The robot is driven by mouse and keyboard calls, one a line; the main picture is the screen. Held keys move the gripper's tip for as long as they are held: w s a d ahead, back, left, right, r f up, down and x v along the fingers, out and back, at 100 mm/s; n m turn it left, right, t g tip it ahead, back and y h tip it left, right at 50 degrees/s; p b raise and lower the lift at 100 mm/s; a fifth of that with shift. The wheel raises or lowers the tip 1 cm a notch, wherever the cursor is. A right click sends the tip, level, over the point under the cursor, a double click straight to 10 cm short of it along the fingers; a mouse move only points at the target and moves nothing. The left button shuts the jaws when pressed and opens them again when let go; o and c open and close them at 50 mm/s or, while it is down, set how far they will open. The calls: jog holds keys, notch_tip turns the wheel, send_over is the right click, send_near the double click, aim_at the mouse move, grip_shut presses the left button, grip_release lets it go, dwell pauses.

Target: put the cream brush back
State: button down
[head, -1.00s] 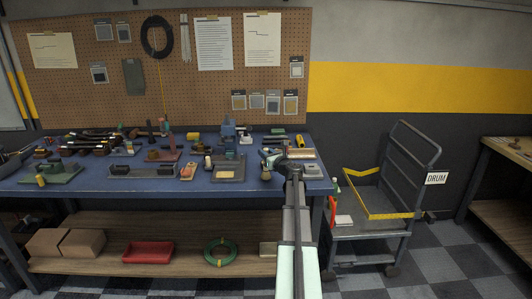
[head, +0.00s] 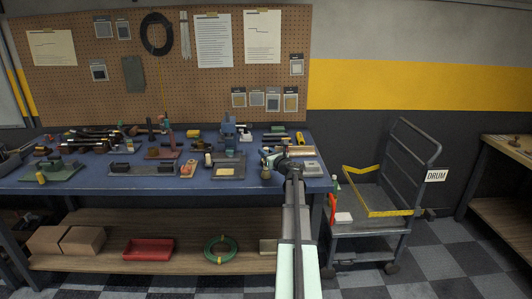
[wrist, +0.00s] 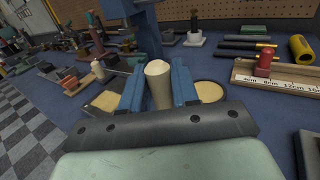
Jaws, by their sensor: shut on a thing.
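My gripper (wrist: 157,88) shows its two blue fingers on either side of the cream brush (wrist: 158,72). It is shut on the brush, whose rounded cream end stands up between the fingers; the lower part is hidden. In the head view my gripper (head: 272,160) is over the right part of the blue bench. A small brownish end (head: 265,175) shows just below it, probably part of the brush. A round yellowish disc (wrist: 210,91) lies on the bench just right of the fingers in the wrist view.
A blue upright stand (head: 229,130) is close ahead of my gripper. A grey tray with a cream pad (head: 226,172) and a small cream-topped piece (head: 208,162) are to the left. A ruler block (wrist: 285,78) and a yellow cylinder (wrist: 301,48) are to the right. A trolley (head: 375,205) stands beside the bench.

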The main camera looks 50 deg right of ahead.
jog(key=shift+f, duration=0.15)
jog(key=c, duration=0.8)
grip_release()
jog(key=v, duration=1.3)
jog(key=shift+s+a, duration=0.15)
jog(key=shift+s, duration=0.2)
